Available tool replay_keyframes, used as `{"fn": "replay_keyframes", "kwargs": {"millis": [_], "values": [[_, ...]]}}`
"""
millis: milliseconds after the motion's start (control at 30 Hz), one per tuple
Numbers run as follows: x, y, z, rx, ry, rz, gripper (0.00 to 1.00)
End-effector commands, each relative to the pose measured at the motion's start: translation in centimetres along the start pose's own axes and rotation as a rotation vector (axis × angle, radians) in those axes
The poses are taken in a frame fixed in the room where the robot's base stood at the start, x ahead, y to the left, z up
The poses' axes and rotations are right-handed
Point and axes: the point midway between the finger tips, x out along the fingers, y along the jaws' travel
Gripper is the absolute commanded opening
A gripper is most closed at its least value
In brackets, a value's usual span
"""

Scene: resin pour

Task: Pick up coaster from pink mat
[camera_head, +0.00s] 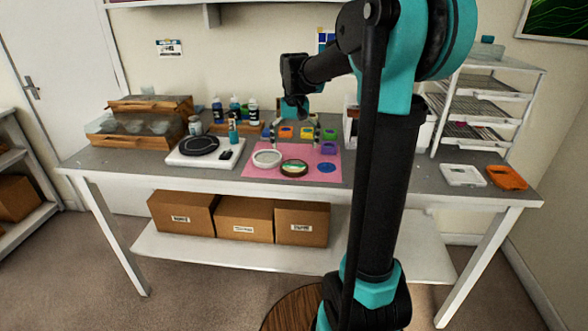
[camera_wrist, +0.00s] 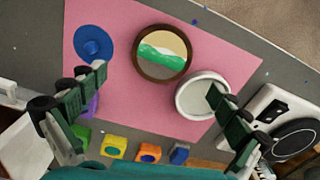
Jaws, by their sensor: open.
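The coaster is a brown-rimmed disc with a green, white and tan landscape. It lies flat on the pink mat in the head view (camera_head: 294,168) and the wrist view (camera_wrist: 162,52). The pink mat (camera_wrist: 120,15) also shows on the table in the head view (camera_head: 253,174). My gripper (camera_wrist: 157,82) is open and empty, its fingers spread wide. The coaster appears beyond the fingertips, between and above them in the wrist view. In the head view my gripper (camera_head: 292,128) hangs above the back part of the mat, partly hard to make out.
A white round mold (camera_wrist: 203,95) lies close beside the coaster, partly behind one finger. A blue disc (camera_wrist: 92,43) lies on the coaster's other side. Several small coloured cups (camera_head: 286,132) line the mat's back edge. A white scale (camera_head: 204,152) stands left of the mat.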

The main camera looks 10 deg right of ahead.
Motion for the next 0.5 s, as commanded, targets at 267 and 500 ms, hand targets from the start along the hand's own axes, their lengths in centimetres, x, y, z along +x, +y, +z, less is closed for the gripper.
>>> {"fn": "replay_keyframes", "kwargs": {"millis": [267,500], "values": [[2.0,-0.1,0.1,0.000,0.000,0.000,1.00],[5.3,-0.2,0.3,0.000,0.000,0.000,1.00]]}}
